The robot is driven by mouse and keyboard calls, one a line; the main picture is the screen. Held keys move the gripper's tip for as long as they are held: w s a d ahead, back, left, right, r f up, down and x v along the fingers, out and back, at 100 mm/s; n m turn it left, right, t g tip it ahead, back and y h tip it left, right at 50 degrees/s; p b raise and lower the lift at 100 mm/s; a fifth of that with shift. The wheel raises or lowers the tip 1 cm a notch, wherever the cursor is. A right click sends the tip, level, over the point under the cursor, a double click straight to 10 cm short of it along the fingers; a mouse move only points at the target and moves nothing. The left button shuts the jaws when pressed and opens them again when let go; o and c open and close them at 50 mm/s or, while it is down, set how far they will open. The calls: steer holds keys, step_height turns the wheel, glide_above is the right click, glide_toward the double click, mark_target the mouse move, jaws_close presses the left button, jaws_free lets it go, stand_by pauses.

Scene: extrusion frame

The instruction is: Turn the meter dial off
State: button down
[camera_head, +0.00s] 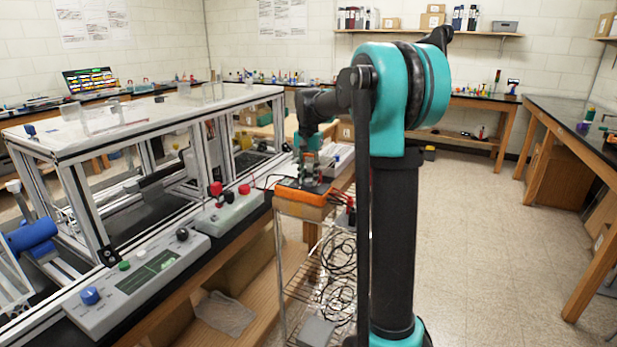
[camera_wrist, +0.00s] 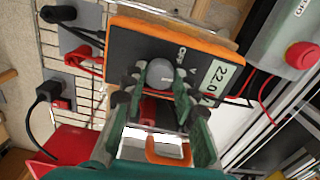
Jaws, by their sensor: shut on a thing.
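The meter (camera_wrist: 125,48) is a dark multimeter with an orange case. In the wrist view its display reads about 22.0, and its grey round dial (camera_wrist: 160,72) shows with a small "OFF" label above it. My gripper (camera_wrist: 160,85) has its green fingers on either side of the dial and is closed on it. In the head view the orange meter (camera_head: 303,196) sits on a wire cart beside the bench, with my gripper (camera_head: 312,180) pointing down over it. The dial is hidden there by the gripper.
The wire rack cart (camera_head: 318,262) holds cables below. Red and black leads (camera_wrist: 85,58) run from the meter. A control box with red buttons (camera_head: 228,209) and the extrusion frame (camera_head: 130,120) stand left. The floor at right is clear.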

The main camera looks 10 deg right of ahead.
mark_target(308, 180)
steer(key=n, duration=0.5)
steer(key=shift+n, duration=0.4)
steer(key=n, duration=0.5)
steer(key=shift+n, duration=0.3)
steer(key=c, duration=1.2)
jaws_free()
step_height(308, 180, up, 12)
steer(key=shift+r, duration=0.1)
